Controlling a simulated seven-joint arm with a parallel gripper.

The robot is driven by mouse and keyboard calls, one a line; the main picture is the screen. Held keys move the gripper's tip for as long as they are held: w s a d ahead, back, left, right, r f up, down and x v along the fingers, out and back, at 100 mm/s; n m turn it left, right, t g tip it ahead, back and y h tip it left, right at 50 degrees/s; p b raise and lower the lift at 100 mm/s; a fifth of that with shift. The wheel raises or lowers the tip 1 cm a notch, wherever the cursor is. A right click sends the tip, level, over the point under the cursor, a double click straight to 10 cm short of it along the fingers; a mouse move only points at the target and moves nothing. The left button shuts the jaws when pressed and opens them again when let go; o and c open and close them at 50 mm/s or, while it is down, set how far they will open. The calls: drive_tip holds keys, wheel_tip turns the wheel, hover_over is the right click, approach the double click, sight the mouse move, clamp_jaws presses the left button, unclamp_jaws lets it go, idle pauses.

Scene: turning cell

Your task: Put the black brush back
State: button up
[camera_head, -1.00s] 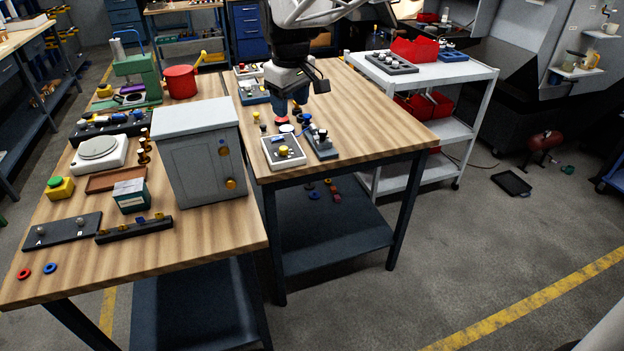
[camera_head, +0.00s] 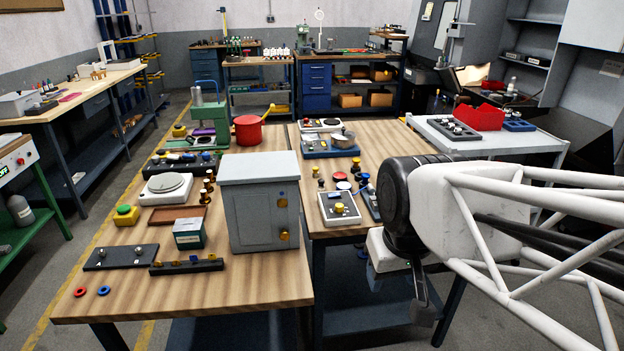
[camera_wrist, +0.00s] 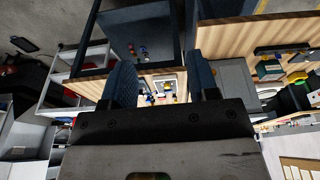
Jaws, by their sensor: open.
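I cannot make out a black brush for certain in either view. My gripper (camera_head: 398,294) hangs off the front right of the workbench, at the end of my white arm. In the wrist view my gripper (camera_wrist: 161,78) has its two blue fingers spread apart with nothing held between them. Beyond the gap shows a white control box (camera_wrist: 168,84) with a yellow knob. In the head view that white box (camera_head: 338,207) stands right of the grey cabinet (camera_head: 258,205).
A green press (camera_head: 207,117), a red pot (camera_head: 248,130) and a white round-topped scale (camera_head: 166,187) stand on the left bench. Small knobs and pegs crowd the middle. The left bench's front edge is mostly bare wood. A white cart (camera_head: 545,141) stands behind my arm.

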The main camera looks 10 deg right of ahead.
drive_tip(key=shift+s+f+m, duration=0.15)
drive_tip(key=shift+s+f, duration=0.2)
drive_tip(key=shift+s, duration=0.3)
drive_tip(key=shift+s+f+m, duration=0.15)
drive_tip(key=shift+s+f, duration=0.15)
drive_tip(key=shift+s, duration=0.3)
